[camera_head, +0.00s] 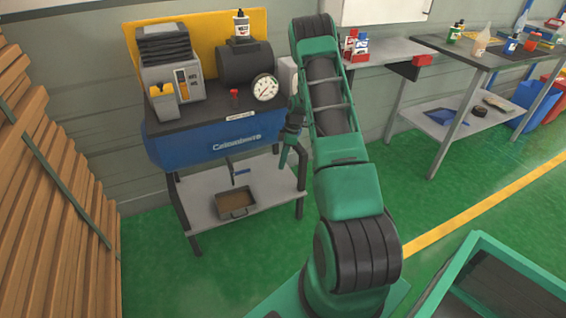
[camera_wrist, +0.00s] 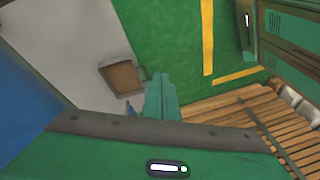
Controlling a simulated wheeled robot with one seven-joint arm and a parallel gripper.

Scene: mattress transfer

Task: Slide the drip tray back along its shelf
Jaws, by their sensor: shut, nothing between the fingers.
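The drip tray (camera_head: 235,203) is a shallow brown tray with a grey rim and a handle on its front side. It lies on the light grey lower shelf (camera_head: 195,212) of the blue compressor stand, close to the shelf's front edge. The tray also shows in the wrist view (camera_wrist: 122,77), near the shelf's edge with the green floor. My gripper (camera_head: 284,160) is shut and empty, pointing down in front of the stand's right side, to the right of the tray and apart from it. In the wrist view my shut fingers (camera_wrist: 161,85) are beside the tray.
Wooden planks (camera_head: 45,180) stand at the left. Green floor in front of the stand is clear.

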